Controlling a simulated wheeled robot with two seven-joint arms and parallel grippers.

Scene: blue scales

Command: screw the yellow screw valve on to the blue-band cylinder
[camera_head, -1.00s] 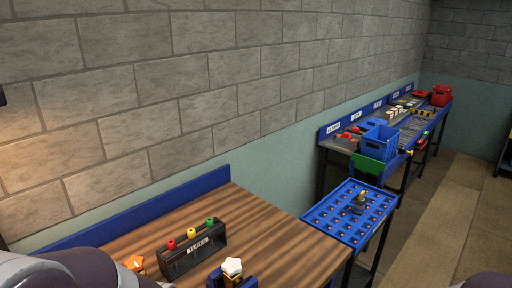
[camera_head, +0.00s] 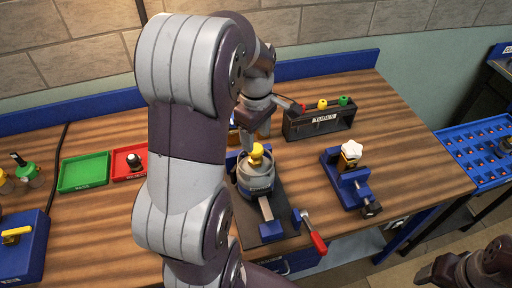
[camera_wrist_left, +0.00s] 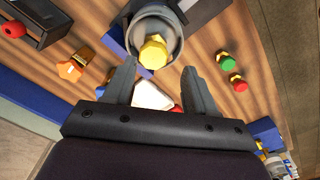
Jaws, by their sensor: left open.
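The grey blue-band cylinder (camera_head: 256,186) stands upright in a dark clamp fixture on the table. The yellow screw valve (camera_head: 257,153) sits on its top; I cannot tell whether its thread is engaged. In the left wrist view the cylinder (camera_wrist_left: 179,47) and yellow valve (camera_wrist_left: 153,52) show just beyond the fingers. My left gripper (camera_head: 268,120) is open and empty, behind and slightly above the valve in the head view. Its fingers (camera_wrist_left: 157,82) are spread apart, not touching the valve. My right gripper (camera_head: 425,274) shows at the lower right edge; its jaws are unclear.
A red-handled lever (camera_head: 316,240) juts from the clamp. A blue vise (camera_head: 347,183) with a white star-shaped knob (camera_head: 352,149) stands right. A dark tube rack (camera_head: 318,122) is behind. Green (camera_head: 84,172) and red (camera_head: 128,163) trays lie left. Table between vise and right edge is clear.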

